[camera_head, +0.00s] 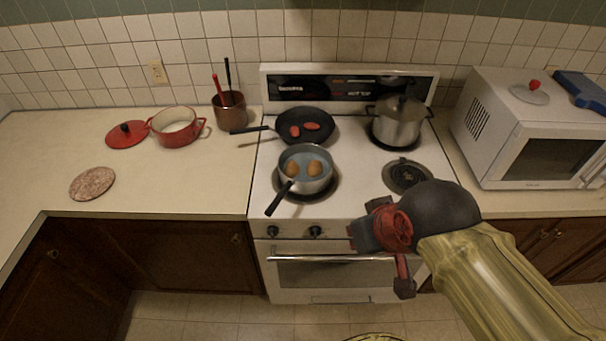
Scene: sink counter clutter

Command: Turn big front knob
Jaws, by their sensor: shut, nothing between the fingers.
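The white stove (262,170) has dark knobs along its front panel, above the oven door. A smaller-looking knob (272,231) is at the left, and a larger-looking knob (314,232) is to its right. My gripper (362,236) is in front of the stove's right half, to the right of the larger knob and apart from it in the picture. It is shut and empty. My gripper and arm cover the right part of the front panel, so any knobs there are hidden.
The oven handle (310,259) runs below the knobs. A saucepan (306,170) stands on the front left burner, its handle (279,199) pointing forward. A frying pan (305,124) and a pot (398,122) stand behind. A microwave (530,130) is on the right counter.

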